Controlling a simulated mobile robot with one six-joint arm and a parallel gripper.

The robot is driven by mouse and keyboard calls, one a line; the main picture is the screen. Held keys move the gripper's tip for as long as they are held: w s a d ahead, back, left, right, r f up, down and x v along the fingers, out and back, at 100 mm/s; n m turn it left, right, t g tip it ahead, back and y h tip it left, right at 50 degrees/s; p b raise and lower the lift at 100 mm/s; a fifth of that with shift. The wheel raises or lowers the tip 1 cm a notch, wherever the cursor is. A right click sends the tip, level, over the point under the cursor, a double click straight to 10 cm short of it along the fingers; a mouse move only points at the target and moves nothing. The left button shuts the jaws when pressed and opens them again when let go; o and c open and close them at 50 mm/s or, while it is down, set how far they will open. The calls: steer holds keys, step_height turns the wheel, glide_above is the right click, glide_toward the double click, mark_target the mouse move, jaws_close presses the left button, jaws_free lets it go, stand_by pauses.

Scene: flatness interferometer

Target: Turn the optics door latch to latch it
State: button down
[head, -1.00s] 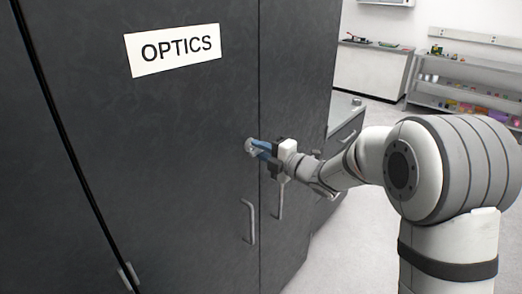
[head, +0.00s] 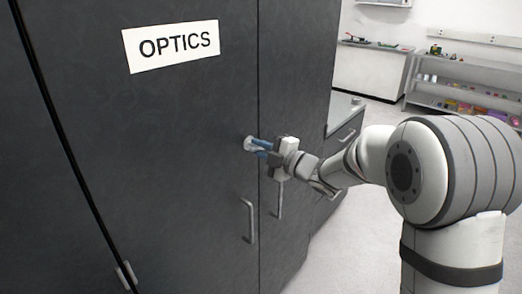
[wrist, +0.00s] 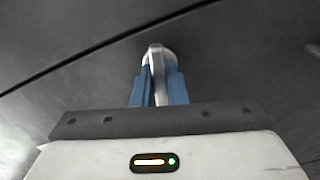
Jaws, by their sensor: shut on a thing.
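The dark grey optics door (head: 170,180) fills the left of the head view and bears a white OPTICS sign (head: 172,46). The door latch (head: 249,143) is a small silvery knob near the door's right edge. In the wrist view the latch (wrist: 155,60) shows as a pale metal piece between the blue fingers. My gripper (head: 260,147) is shut on the latch, with one finger on each side; it also shows in the wrist view (wrist: 160,82). The fingers hide part of the latch.
A bar handle (head: 249,222) sits below the latch, and a second handle (head: 280,199) is on the panel to its right. A seam runs between the door and that panel. A counter with drawers (head: 345,125) and shelves (head: 465,95) stand behind. Grey floor is open at the lower right.

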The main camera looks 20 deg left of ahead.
steer(key=m, duration=0.3)
steer(key=shift+m, duration=0.3)
steer(key=m+p, duration=0.1)
steer(key=m, duration=0.2)
steer(key=shift+m, duration=0.3)
steer(key=m+p, duration=0.1)
steer(key=m, duration=0.3)
steer(key=shift+f+m+p, duration=0.1)
steer(key=shift+m+p, duration=0.6)
steer(key=shift+m, duration=0.7)
steer(key=c, duration=1.5)
jaws_free()
steer(key=shift+o, duration=0.2)
